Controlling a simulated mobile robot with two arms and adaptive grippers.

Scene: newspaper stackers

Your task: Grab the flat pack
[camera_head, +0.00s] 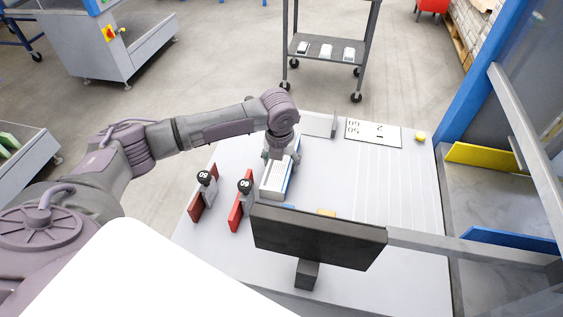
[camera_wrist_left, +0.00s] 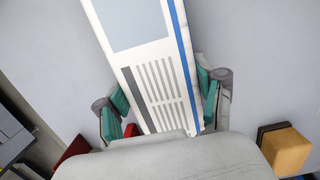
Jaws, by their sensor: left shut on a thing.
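The flat pack (camera_head: 275,182) is a long white box with a blue stripe along one side. It lies on the light grey table (camera_head: 380,190) between the red-backed stops and the grooved area. My left gripper (camera_head: 281,157) reaches down over its far part. In the left wrist view, the flat pack (camera_wrist_left: 155,60) runs between the green-padded fingers of the left gripper (camera_wrist_left: 163,103), one on each long side, shut on it. The near end of the pack is hidden behind the palm there. I cannot tell whether it is clear of the table. My right gripper is not in view.
Two red plates with black knobs (camera_head: 205,178) (camera_head: 245,186) stand left of the pack. A dark monitor (camera_head: 318,237) stands close in front. A printed plate (camera_head: 373,133) and yellow knob (camera_head: 420,137) lie at the back. The grooved table area on the right is clear.

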